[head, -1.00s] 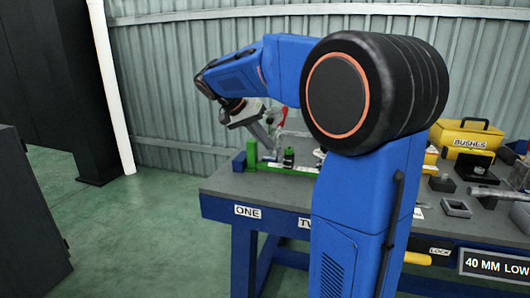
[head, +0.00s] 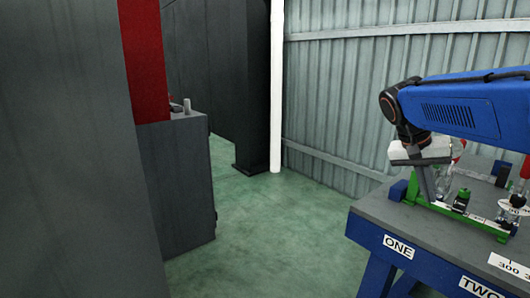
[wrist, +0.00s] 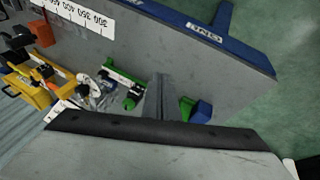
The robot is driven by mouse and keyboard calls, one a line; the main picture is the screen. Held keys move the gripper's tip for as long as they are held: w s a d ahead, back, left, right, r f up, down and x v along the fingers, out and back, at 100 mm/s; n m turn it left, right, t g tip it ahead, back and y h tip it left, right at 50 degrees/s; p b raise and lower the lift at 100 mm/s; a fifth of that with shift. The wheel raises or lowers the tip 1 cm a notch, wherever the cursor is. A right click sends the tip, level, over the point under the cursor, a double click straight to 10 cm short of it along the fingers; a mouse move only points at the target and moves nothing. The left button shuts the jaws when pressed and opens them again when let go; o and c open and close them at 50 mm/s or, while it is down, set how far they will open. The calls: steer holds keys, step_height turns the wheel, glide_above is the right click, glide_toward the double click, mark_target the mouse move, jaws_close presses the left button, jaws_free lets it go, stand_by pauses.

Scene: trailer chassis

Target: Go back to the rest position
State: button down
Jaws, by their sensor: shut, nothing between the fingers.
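My gripper (head: 427,190) hangs from my blue arm at the right of the head view. It points down over the left end of the workbench (head: 372,208), in front of a green fixture. In the wrist view the gripper's fingers (wrist: 160,88) are together, with nothing held between them. Whether the fingertips touch the fixture or the bench is hard to tell.
The green fixture (head: 487,222) holds small parts by the "ONE" label (head: 398,246). A grey cabinet (head: 180,195) stands at left. Open green floor (head: 270,240) lies between cabinet and bench. A white pole (head: 277,90) stands by the corrugated wall (head: 350,90).

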steer(key=s+a+f+n+t+y, duration=0.2)
steer(key=s+a+f+n, duration=0.2)
steer(key=s+a+f, duration=0.2)
steer(key=s+a+f+n+t+y, duration=0.2)
steer(key=s+a+f+n+y, duration=0.1)
steer(key=s+a+f, duration=0.4)
steer(key=s+f+n, duration=0.1)
steer(key=s+f, duration=0.2)
steer(key=s, duration=0.3)
steer(key=shift+t, duration=0.4)
steer(key=shift+a, duration=0.1)
stand_by(1.7)
